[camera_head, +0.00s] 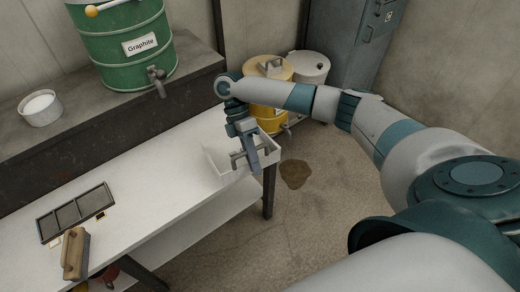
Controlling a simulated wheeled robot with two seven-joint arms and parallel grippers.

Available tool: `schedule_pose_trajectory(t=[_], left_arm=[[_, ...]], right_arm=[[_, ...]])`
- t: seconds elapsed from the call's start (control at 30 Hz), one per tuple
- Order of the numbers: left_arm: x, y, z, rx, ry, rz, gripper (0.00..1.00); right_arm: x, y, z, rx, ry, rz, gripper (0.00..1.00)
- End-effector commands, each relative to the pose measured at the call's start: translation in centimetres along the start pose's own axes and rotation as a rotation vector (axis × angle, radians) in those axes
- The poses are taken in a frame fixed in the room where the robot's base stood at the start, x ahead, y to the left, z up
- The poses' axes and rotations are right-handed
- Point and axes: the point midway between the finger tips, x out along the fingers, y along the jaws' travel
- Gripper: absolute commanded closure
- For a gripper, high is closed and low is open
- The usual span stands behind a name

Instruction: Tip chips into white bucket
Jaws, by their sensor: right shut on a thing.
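My right gripper (246,162) reaches down at the far right corner of the white table and is shut at the near right side of a shallow white tray (212,157). The tray looks level; I cannot tell if it touches the tabletop. My arm hides part of it, and no chips can be made out in it. A small white bucket (41,113) with pale contents stands on the dark ledge at the left. A larger pale bucket (316,66) stands on the floor behind my right arm. My left gripper is out of view.
The white table (150,175) is clear in the middle. A dark divided tray (75,212) and a wooden-handled tool (74,254) lie at its left. A green Graphite drum (118,58) stands on the ledge. A yellow drum (268,118) stands behind my arm; a brown stain (295,174) marks the floor.

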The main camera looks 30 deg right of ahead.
Motion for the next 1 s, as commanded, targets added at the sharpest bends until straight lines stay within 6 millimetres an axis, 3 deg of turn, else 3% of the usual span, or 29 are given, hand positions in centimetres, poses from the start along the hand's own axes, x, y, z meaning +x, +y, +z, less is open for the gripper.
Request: schedule_pose_trajectory(t=[0.3, 1.0], left_arm=[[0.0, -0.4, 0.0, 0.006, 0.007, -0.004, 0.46], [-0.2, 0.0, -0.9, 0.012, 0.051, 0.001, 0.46]], right_arm=[[0.9, -2.2, -2.6, 0.309, 0.212, -0.002, 1.0], [1.5, -8.5, -6.6, 1.096, 0.737, 0.003, 1.0]])
